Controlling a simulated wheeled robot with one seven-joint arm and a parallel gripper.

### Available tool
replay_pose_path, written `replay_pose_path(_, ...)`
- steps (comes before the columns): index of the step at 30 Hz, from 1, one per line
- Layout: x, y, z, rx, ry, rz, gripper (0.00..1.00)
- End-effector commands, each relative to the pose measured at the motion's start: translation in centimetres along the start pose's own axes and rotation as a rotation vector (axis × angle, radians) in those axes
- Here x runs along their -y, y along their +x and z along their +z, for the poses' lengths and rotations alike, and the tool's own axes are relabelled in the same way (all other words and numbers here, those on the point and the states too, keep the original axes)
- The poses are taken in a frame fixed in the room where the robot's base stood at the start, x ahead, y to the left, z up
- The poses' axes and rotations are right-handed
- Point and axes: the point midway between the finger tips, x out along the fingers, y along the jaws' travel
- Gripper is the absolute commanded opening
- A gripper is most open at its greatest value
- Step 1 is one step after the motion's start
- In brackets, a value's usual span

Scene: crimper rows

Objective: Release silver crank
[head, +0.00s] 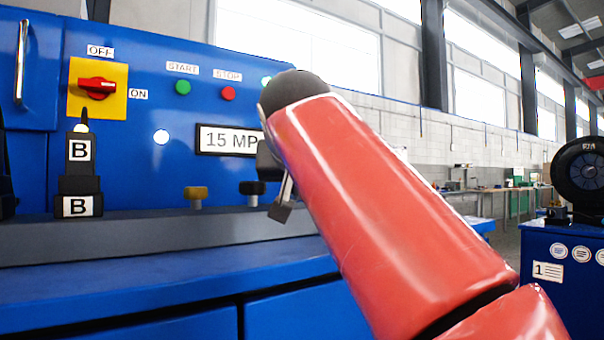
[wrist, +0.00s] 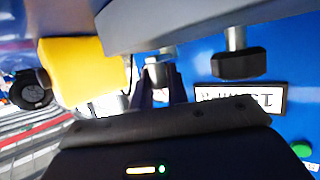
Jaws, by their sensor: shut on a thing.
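The silver crank (wrist: 158,70) shows in the wrist view as a small bright metal piece just under the grey ledge of the blue machine. My gripper (wrist: 160,86) has its two dark fingers on either side of it and is shut on it. Most of the crank is hidden by the fingers and the gripper body. In the head view, my red arm reaches to the machine front and hides the crank; only a dark and metallic bit of the gripper end shows beside the arm.
A black knob (head: 252,190) and a brass knob (head: 196,196) stand left of the gripper, below the 15 MP sign (head: 228,140). Farther left are a B-labelled black fixture (head: 79,180) and a red switch (head: 97,88). A yellow block (wrist: 85,70) is close in the wrist view.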

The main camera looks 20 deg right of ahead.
Motion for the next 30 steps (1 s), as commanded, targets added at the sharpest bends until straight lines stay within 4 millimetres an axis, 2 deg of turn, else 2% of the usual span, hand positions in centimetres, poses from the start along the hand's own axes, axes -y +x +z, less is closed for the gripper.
replay_pose_path(7,0.77,-0.19,-0.10,0.000,0.043,0.107,0.00)
replay_pose_path(17,0.81,-0.19,0.01,-0.004,0.050,0.119,0.00)
replay_pose_path(18,0.81,-0.19,0.01,-0.004,0.050,0.119,0.17)
replay_pose_path(22,0.80,-0.19,0.02,-0.003,0.050,0.119,0.34)
replay_pose_path(23,0.79,-0.18,0.02,-0.003,0.050,0.119,0.37)
replay_pose_path(30,0.76,-0.21,0.02,-0.003,0.050,0.120,0.37)
